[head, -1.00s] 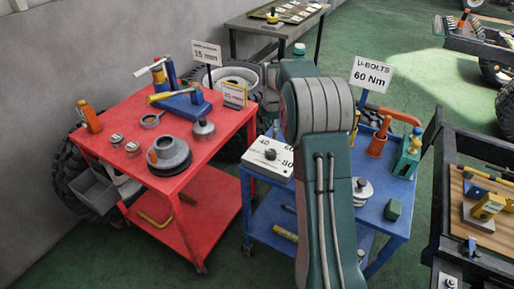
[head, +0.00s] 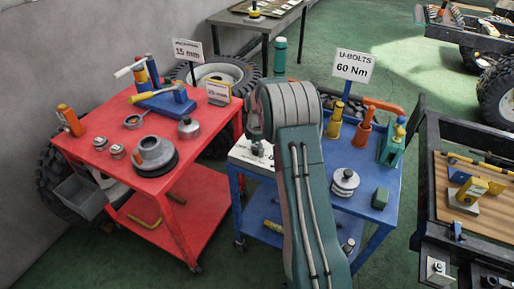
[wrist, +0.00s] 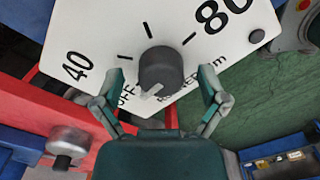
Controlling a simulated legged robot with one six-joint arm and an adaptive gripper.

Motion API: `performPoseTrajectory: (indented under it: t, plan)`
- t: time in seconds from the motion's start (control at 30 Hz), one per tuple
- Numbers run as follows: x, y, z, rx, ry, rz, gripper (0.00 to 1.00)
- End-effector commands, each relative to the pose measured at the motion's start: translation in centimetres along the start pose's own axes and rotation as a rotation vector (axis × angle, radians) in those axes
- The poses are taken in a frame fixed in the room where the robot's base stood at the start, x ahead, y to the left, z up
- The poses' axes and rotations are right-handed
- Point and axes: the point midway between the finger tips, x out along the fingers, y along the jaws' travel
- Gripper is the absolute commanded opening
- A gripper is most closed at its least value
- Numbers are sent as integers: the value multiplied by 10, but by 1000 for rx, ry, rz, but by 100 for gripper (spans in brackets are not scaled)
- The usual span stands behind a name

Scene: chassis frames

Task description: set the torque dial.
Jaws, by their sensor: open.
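The torque dial is a dark round knob (wrist: 160,70) with a pale pointer, set on a white panel (wrist: 205,45) marked 40, 80 and OFF. The pointer is aimed down-left, close to the OFF mark. In the wrist view my gripper (wrist: 162,84) is open, with one green finger on each side of the knob and gaps between; contact is not visible. A sign (head: 354,66) reads U-BOLTS 60 Nm.
Left of the blue cart is a red cart (head: 100,130) carrying tools and a grey round part (head: 155,152). A dark chassis frame (head: 425,190) is at the right.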

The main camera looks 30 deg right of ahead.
Motion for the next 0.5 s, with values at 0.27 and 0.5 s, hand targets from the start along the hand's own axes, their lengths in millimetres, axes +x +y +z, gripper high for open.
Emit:
performPoseTrajectory:
  t: [0.27,0.5]
  plan:
    - [0,0,0,0,0,0,43]
    - [0,0,-1,0,0,0,9]
